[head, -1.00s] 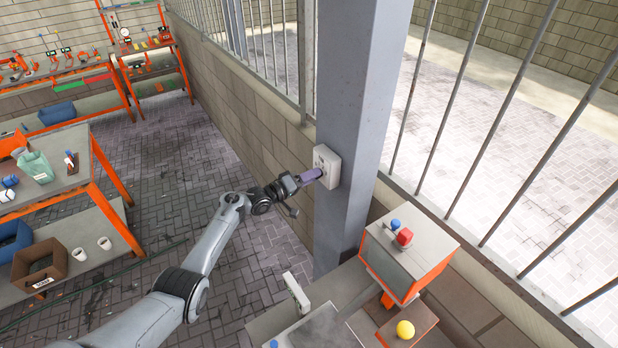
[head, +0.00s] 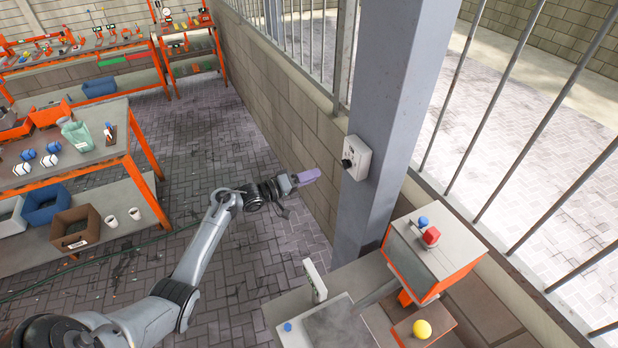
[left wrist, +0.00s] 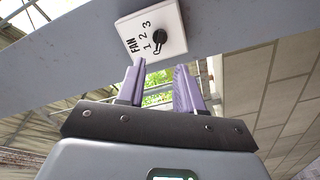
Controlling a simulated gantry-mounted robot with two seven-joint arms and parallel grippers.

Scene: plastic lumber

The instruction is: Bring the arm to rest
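My left gripper (head: 314,175) is held in the air, just left of the grey post (head: 385,110). Its purple fingers stand apart with nothing between them in the left wrist view (left wrist: 160,75), so it is open and empty. A white fan switch box (head: 361,157) with a black knob (head: 347,164) is fixed to the post. The left wrist view shows the box (left wrist: 170,22) marked FAN 1 2 3, with the knob (left wrist: 158,37) beyond the fingertips. A clear gap separates the fingers from the knob. My right gripper is out of view.
An orange-and-grey machine (head: 436,250) with red, blue and yellow buttons stands below the post. An orange-framed workbench (head: 95,150) with bins and cups is at the left. Barred fencing and a block wall (head: 290,110) run behind. The paved floor between is open.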

